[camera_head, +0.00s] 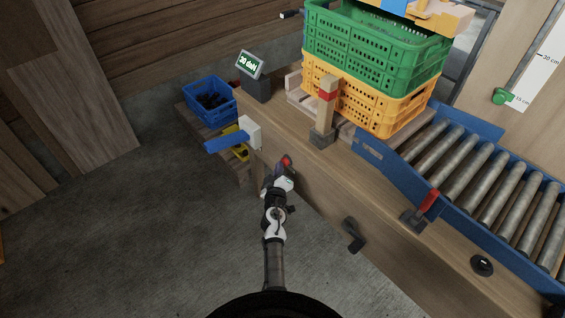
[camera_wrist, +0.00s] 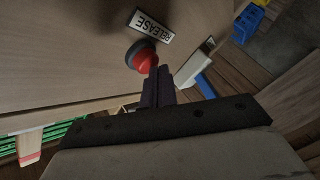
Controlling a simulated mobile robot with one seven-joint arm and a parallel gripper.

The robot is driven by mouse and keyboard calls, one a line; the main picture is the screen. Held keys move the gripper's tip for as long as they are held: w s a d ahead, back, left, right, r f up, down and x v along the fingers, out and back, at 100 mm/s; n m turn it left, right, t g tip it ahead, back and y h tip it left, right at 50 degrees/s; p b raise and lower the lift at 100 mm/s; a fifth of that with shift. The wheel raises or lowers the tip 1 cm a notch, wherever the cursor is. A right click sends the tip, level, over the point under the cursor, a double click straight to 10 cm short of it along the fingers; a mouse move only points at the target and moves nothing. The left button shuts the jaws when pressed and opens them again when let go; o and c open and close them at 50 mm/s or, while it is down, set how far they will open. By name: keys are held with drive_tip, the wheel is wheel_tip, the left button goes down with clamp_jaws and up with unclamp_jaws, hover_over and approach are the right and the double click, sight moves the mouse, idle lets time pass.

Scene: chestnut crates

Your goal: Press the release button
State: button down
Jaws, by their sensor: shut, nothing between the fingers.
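The red release button (camera_wrist: 145,60) sits in a dark round collar on the wooden front panel, under a white label reading RELEASE (camera_wrist: 152,26). In the head view the button (camera_head: 286,161) shows as a small red dome on the side of the wooden bench, just beyond my arm's end. My gripper (camera_wrist: 158,76) is shut and empty. Its dark fingertips are right at the lower right edge of the red dome in the wrist view; I cannot tell whether they touch it. In the head view my gripper (camera_head: 283,172) partly hides the button.
A green crate (camera_head: 375,45) stands on a yellow crate (camera_head: 365,100) beside the roller conveyor (camera_head: 470,165). A blue crate (camera_head: 207,97) stands left of the display (camera_head: 250,64). A white block with a blue bar (camera_head: 225,140) sticks out near my gripper. Floor at left is clear.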

drive_tip(key=shift+w+d, duration=0.1)
drive_tip(key=shift+d, duration=0.15)
drive_tip(key=shift+a, duration=0.1)
drive_tip(key=shift+s+a, duration=0.5)
drive_tip(key=shift+a, duration=0.1)
drive_tip(key=s+a+b, duration=0.2)
drive_tip(key=s+a, duration=0.1)
drive_tip(key=a, duration=0.2)
drive_tip(key=shift+s, duration=0.25)
idle(0.4)
idle(0.6)
